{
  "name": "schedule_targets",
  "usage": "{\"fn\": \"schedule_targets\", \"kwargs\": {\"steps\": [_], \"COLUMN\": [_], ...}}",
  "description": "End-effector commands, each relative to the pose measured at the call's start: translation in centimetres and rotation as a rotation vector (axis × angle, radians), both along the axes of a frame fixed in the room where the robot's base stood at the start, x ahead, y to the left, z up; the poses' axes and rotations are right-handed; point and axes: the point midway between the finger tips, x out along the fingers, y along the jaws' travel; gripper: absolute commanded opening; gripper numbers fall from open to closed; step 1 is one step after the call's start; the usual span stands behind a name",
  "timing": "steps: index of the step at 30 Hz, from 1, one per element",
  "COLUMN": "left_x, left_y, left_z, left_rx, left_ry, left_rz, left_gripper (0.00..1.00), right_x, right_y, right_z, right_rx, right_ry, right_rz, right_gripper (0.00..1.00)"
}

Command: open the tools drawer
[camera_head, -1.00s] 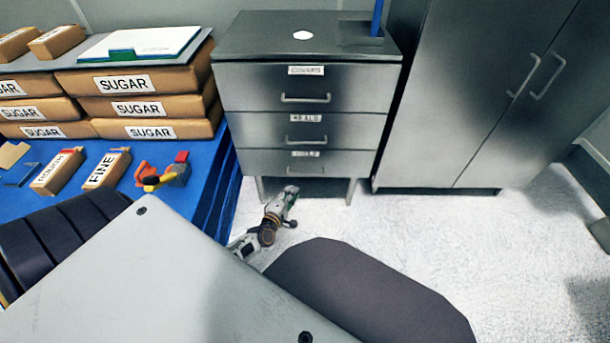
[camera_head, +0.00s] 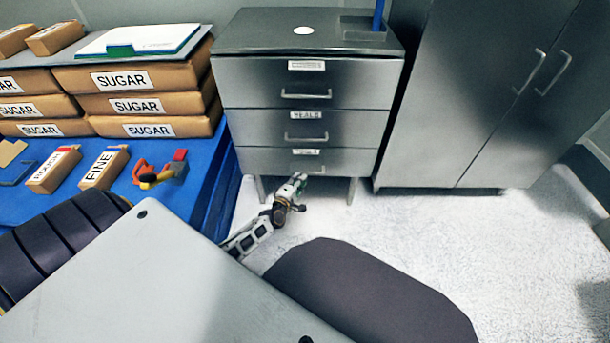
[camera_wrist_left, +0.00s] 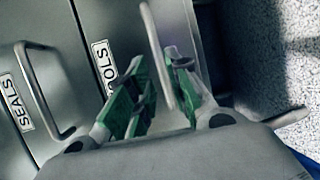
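The tools drawer (camera_head: 350,163) is the bottom one of a grey three-drawer cabinet and is closed. Its label reads "TOOLS" in the left wrist view (camera_wrist_left: 104,68), partly covered by a finger. My left gripper (camera_head: 299,178) is in front of this drawer and hides its handle in the head view. In the left wrist view my left gripper (camera_wrist_left: 163,85) has its green-padded fingers apart, with the tools drawer's handle (camera_wrist_left: 153,40) running between them. I cannot tell whether either finger touches the handle. My right gripper is not in view.
The seals drawer (camera_head: 250,128) above is closed; its handle (camera_wrist_left: 42,95) lies left of my fingers. A blue table (camera_head: 215,175) with sugar packs (camera_head: 140,78) stands left of the cabinet. A tall grey locker (camera_head: 440,120) stands to the right. Pale floor (camera_head: 400,215) in front is clear.

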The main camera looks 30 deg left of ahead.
Motion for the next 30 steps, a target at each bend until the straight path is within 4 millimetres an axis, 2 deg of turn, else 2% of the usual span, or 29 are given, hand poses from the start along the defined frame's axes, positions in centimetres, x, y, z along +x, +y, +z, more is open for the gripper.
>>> {"fn": "schedule_targets", "kwargs": {"steps": [7, 18, 30], "left_x": [2.2, 5.0, 5.9], "left_y": [0.3, 0.7, 0.9], "left_z": [-0.5, -1.0, -1.1], "left_rx": [-0.001, 0.000, 0.000], "left_ry": [-0.001, -0.001, 0.001], "left_rz": [-0.001, 0.000, -0.001], "left_gripper": [0.19, 0.19, 0.19], "right_x": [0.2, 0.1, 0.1], "right_y": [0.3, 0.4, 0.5], "right_z": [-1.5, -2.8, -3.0], "right_rx": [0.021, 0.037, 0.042], "right_ry": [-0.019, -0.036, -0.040], "right_rz": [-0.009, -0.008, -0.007], "right_gripper": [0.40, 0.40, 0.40]}}
